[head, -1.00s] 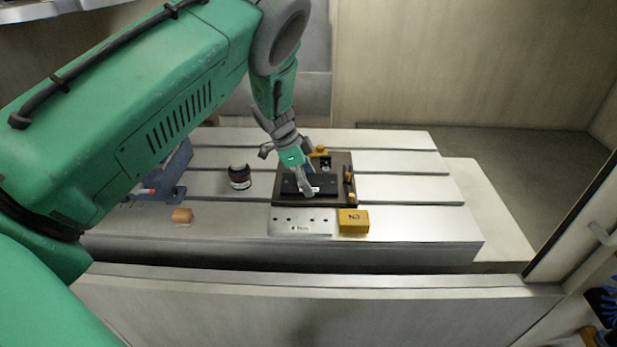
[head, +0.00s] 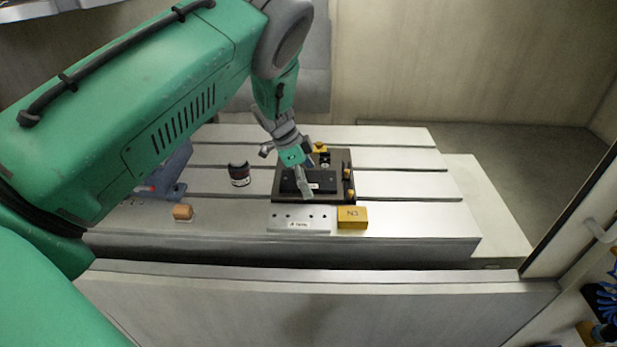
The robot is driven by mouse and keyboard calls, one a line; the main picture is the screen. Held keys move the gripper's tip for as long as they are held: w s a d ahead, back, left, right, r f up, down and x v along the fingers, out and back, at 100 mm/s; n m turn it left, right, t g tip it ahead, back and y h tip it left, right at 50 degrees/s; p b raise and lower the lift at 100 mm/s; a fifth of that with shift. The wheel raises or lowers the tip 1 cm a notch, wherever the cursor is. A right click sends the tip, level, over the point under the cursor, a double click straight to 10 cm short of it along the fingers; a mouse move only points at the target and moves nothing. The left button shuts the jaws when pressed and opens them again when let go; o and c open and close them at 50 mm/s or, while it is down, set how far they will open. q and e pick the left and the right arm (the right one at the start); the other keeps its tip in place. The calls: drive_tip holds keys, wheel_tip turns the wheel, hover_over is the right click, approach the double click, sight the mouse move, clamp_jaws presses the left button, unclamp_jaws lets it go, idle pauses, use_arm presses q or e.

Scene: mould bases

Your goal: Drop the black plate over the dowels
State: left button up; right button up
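The black plate (head: 324,181), with a small white label, is at the dark mould base (head: 341,196) on the slotted table. My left gripper (head: 306,192) points down at the plate, its fingers overlapping the plate's middle. The fingers are too small to show a gap or a firm hold. I cannot tell whether the plate rests on the base or hangs just above it. Dowels under the plate are hidden or too small to make out. My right gripper is not in view.
A silver plate with holes (head: 300,218) and a yellow block marked N3 (head: 352,217) lie in front of the base. A dark round container (head: 239,174) and an orange-brown block (head: 182,212) stand left. A blue-grey vise (head: 172,178) is far left. The table's right side is clear.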

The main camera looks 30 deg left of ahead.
use_arm(q)
drive_tip(key=shift+s+a+r, duration=0.1)
drive_tip(key=shift+a+r, duration=0.1)
drive_tip(key=shift+r, duration=0.35)
drive_tip(key=v, duration=1)
drive_tip(key=shift+r, duration=0.35)
drive_tip(key=shift+a, duration=0.15)
